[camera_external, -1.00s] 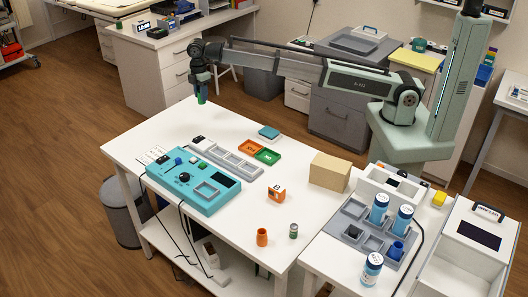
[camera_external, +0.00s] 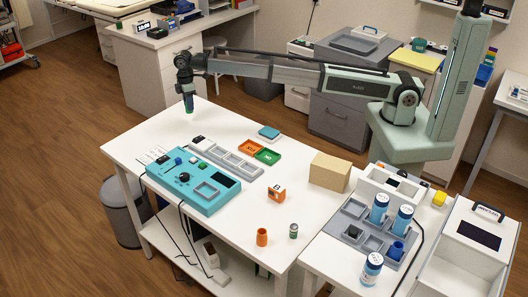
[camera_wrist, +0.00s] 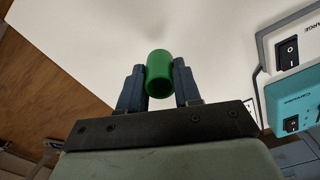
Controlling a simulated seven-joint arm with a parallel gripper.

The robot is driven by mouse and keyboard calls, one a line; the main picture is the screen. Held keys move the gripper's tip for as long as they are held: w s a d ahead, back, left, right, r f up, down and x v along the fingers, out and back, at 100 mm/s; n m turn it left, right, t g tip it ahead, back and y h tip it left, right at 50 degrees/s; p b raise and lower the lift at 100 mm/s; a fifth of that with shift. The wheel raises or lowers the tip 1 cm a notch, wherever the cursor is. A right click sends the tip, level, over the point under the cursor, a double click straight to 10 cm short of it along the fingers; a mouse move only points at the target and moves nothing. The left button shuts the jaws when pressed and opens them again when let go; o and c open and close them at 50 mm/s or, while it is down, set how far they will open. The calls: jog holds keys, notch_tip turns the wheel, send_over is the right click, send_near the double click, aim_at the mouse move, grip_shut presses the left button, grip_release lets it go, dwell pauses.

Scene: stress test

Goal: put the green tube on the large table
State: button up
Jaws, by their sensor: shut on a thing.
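The green tube (camera_wrist: 159,70) is between the two fingers of my gripper (camera_wrist: 160,88) in the wrist view, with its open end toward the camera. In the external view my gripper (camera_external: 188,98) points down over the far left part of the large white table (camera_external: 180,135), and the tube (camera_external: 189,109) shows small below its fingers. The fingers are shut on the tube. I cannot tell whether the tube's lower end touches the tabletop.
A teal control panel (camera_external: 205,193) with cables is on the table's left side. The far left corner is otherwise bare.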

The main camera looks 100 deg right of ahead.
jog(key=shift+f, duration=2.4)
jog(key=shift+f, duration=0.1)
jog(key=o, duration=1)
notch_tip(320, 180, up, 12)
jog(key=shift+r, duration=0.15)
